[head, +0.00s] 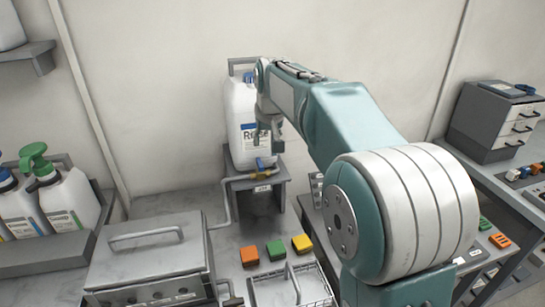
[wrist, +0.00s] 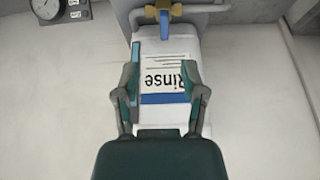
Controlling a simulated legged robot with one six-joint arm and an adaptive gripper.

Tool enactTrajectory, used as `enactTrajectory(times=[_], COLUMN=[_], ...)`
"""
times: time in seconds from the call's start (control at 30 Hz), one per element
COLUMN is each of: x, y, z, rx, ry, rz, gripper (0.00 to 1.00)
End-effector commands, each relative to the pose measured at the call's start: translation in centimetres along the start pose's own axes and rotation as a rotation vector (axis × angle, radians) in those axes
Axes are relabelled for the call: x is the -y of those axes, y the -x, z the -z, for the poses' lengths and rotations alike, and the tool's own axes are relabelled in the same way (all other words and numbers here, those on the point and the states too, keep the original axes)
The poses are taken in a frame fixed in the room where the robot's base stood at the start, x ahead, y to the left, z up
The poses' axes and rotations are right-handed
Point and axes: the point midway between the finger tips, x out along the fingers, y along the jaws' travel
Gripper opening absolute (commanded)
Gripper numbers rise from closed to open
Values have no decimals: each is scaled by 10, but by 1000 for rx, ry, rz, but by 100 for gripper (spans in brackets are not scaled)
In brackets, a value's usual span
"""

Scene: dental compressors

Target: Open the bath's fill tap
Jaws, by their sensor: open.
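The fill tap is a small brass valve (head: 261,170) with a blue lever (head: 260,162). It sits low on the front of a white "Rinse" canister (head: 239,108) on a grey wall stand (head: 238,183). The brass valve also shows at the top edge of the wrist view (wrist: 165,14). The bath is a lidded metal box (head: 150,262) at lower left, with a pipe (head: 221,217) running beside it from the tap. My gripper (head: 273,138) is open and empty in front of the canister's label, above the tap; the wrist view shows its two fingers apart (wrist: 162,80).
Orange, green and yellow blocks (head: 275,250) lie on the counter, with a wire basket (head: 290,287) in front. Bottles with pumps (head: 62,195) stand at left. A grey drawer unit (head: 492,120) stands at right. A round gauge (wrist: 62,14) shows in the wrist view.

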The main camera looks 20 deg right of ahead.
Motion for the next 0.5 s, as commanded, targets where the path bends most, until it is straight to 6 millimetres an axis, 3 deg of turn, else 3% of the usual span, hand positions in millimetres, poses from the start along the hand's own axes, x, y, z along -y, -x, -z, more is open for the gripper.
enactTrajectory(times=[0.1, 0.27, 0.5], x=[5, 9, 0], y=[-10, -20, -62], z=[11, 12, 11], rx=[3, 6, 8], ry=[3, 5, 1], rz=[-1, -4, 1], gripper=[54, 54, 54])
